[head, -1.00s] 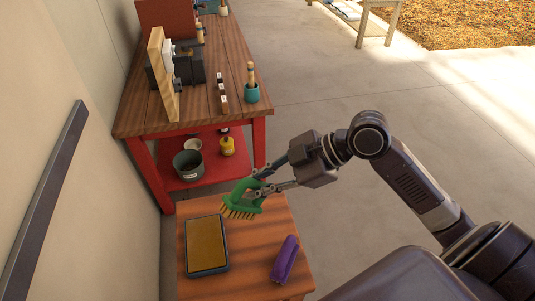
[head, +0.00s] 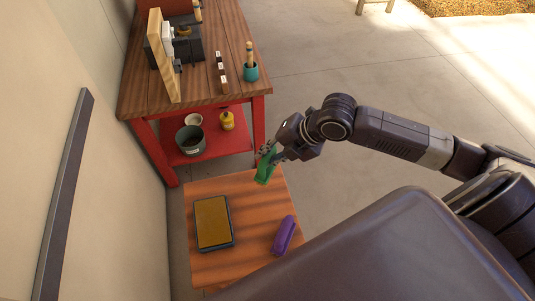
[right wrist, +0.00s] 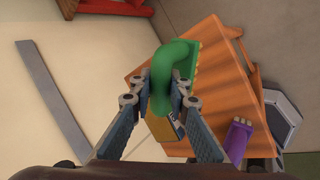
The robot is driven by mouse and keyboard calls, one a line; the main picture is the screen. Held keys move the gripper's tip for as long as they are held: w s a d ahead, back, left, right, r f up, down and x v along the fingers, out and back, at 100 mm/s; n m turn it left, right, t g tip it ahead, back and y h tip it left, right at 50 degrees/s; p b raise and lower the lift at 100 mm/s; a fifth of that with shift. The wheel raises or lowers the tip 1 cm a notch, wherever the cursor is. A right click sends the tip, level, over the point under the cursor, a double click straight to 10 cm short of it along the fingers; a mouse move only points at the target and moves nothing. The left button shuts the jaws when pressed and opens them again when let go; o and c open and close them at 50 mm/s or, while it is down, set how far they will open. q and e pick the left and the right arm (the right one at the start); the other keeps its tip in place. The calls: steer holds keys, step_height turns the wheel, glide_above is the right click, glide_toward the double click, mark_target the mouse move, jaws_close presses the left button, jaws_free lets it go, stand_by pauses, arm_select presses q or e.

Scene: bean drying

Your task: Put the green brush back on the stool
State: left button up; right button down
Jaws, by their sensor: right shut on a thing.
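My right gripper (head: 278,153) is shut on the green brush (head: 265,166). In the head view the brush shows in front of the far right corner of the wooden stool (head: 255,215), with its handle between the fingers. In the right wrist view the gripper (right wrist: 162,92) grips the curved green handle (right wrist: 176,54), which overlaps the stool top (right wrist: 222,98). I cannot tell the exact gap between brush and stool. My left gripper is not in view.
A dark-framed tan pad (head: 213,223) lies on the stool's left side and a purple object (head: 284,236) near its right edge. A red-legged workbench (head: 190,90) stands behind, with a pot (head: 190,141) on its lower shelf. The stool's middle and back are bare.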

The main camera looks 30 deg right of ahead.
mark_target(273, 168)
steer(key=shift+r+p, duration=0.15)
steer(key=shift+p, duration=0.15)
step_height(273, 168, down, 4)
steer(key=shift+r+b, duration=0.15)
steer(key=shift+b, duration=0.8)
steer(key=shift+f+b, duration=0.6)
steer(key=shift+f, duration=0.6)
steer(key=shift+f+b, duration=0.3)
steer(key=shift+f, duration=0.3)
steer(key=c, duration=1.8)
jaws_free()
steer(key=shift+o, duration=0.2)
